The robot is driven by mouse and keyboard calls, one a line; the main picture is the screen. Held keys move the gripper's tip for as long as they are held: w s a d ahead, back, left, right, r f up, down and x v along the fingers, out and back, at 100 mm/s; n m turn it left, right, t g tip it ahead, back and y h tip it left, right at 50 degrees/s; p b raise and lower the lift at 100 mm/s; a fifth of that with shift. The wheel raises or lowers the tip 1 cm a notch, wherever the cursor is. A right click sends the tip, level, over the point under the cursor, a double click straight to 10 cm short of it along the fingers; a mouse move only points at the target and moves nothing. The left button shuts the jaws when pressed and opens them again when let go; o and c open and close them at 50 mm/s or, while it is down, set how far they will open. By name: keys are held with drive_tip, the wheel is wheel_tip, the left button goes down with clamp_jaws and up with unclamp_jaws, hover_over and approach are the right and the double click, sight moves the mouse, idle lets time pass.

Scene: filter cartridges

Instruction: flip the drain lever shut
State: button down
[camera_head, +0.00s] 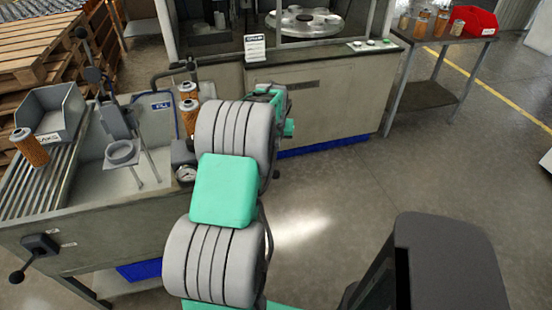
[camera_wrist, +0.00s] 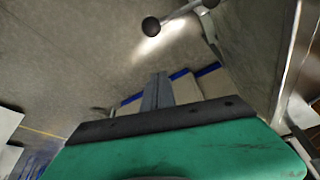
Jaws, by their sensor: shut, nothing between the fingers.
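The drain lever (camera_head: 28,262) is on the front of the wash bench at the lower left in the head view. Its dark arm slopes down and left from a black pivot block to a round black knob. Two small white labels beside it are too small to read. In the wrist view a black ball knob on a rod (camera_wrist: 151,26) shows at the top; I cannot tell whether it is this lever. My gripper (camera_wrist: 157,90) is shut and empty in the wrist view. In the head view its fingers are hidden, and my arm reaches well right of the lever.
The bench (camera_head: 100,225) holds a grey bin (camera_head: 55,112), a clamp stand (camera_head: 121,153), a gauge (camera_head: 186,174) and orange cartridges (camera_head: 30,147). A machine cabinet (camera_head: 325,105) stands behind my arm. Pallets (camera_head: 35,45) are at the back left. Open floor (camera_head: 350,185) lies to the right.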

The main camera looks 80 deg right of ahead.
wheel_tip(320, 180, down, 10)
drive_tip(key=p, duration=0.1)
drive_tip(key=shift+a+p, duration=0.35)
drive_tip(key=shift+s+r, duration=0.1)
drive_tip(key=shift+s, duration=0.05)
